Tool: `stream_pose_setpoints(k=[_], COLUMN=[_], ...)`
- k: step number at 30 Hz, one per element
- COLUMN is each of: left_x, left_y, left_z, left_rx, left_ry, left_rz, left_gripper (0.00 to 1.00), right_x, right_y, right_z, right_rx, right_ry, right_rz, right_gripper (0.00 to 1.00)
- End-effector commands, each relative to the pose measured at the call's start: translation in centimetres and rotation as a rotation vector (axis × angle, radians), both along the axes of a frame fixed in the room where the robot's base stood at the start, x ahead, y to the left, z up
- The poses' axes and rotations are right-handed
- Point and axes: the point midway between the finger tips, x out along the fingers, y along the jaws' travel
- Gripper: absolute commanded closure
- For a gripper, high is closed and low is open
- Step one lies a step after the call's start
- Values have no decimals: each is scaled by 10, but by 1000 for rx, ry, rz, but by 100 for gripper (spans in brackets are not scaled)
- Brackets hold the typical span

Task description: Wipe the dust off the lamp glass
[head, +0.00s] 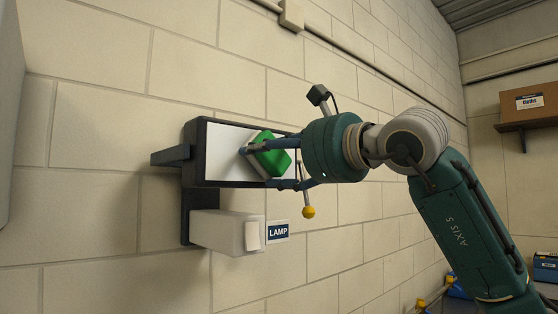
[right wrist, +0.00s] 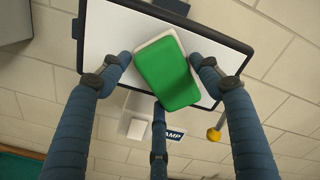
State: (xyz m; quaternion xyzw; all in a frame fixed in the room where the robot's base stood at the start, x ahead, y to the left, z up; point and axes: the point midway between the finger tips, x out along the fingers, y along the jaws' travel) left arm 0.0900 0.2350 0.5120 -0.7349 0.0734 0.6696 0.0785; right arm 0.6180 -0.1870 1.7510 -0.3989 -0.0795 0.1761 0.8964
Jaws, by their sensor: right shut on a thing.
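The lamp has a black frame (head: 193,150) around a pale glass (head: 225,150), mounted on the block wall. The glass also shows in the right wrist view (right wrist: 110,40). My right gripper (head: 262,160) is shut on a green sponge (head: 272,156) with a pale underside. In the right wrist view the sponge (right wrist: 168,75) sits between the fingers, in front of the glass. I cannot tell whether it touches the glass. The sponge and fingers hide the right part of the glass in the head view. No dust is clearly visible on the bare glass. My left gripper is not in view.
Below the lamp are a white switch box (head: 225,232) and a "LAMP" label (head: 278,231). A yellow ball on a thin rod (head: 308,212) hangs by the gripper. A shelf with a cardboard box (head: 530,103) is at the right.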

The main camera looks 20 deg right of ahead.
Motion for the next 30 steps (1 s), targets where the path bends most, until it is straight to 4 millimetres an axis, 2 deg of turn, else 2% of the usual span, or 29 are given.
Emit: stream_pose_setpoints(k=[3,11,21,30], left_x=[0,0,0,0], left_y=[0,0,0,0], left_z=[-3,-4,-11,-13], left_rx=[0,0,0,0], left_ry=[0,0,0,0], left_rz=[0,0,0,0], left_gripper=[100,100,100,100], right_x=[-4,-7,-19,-24], right_y=[12,21,47,57], right_z=[-1,-1,-2,-1], right_rx=[-2,-2,-2,-2], right_ry=[0,2,1,-1], right_rz=[2,2,3,3], right_gripper=[58,58,58,58])
